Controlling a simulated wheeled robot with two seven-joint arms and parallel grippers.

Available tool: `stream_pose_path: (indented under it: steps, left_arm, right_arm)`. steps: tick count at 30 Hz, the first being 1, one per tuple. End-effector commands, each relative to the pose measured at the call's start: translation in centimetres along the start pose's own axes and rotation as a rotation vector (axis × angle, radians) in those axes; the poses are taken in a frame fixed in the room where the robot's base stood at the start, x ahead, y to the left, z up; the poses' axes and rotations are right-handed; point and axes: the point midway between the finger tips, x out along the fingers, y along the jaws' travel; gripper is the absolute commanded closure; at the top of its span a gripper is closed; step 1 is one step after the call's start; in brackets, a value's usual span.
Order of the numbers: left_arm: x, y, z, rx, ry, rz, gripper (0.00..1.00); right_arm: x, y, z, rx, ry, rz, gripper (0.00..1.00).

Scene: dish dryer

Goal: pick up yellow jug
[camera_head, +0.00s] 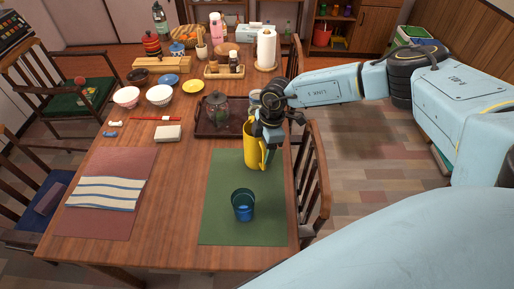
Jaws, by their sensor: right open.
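The yellow jug (252,153) stands upright at the far right part of the green placemat (225,185), near the table's right edge. My right gripper (268,140) is open at the jug's upper right side, close to its handle. The gripper covers part of the jug's rim and handle, and I cannot tell whether its fingers touch the jug. My left gripper is out of view.
A blue cup (243,205) stands on the placemat in front of the jug. A chair (316,180) stands against the right edge. Bare table lies left of the placemat.

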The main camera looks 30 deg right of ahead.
Motion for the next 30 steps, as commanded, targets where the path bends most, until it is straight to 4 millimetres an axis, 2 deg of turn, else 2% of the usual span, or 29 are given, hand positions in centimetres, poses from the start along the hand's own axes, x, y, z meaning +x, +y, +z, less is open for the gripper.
stream_pose_path:
  steps: [4,19,30]
  left_arm:
    - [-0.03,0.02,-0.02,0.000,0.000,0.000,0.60]
    - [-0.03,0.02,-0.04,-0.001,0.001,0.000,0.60]
    - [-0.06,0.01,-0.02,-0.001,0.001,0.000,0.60]
  right_arm:
    - [-0.04,0.00,-0.01,0.000,0.000,0.000,0.35]
    - [-0.06,-0.02,0.00,0.000,0.000,-0.001,1.00]
    - [-0.34,0.11,-0.11,0.000,0.002,0.003,1.00]
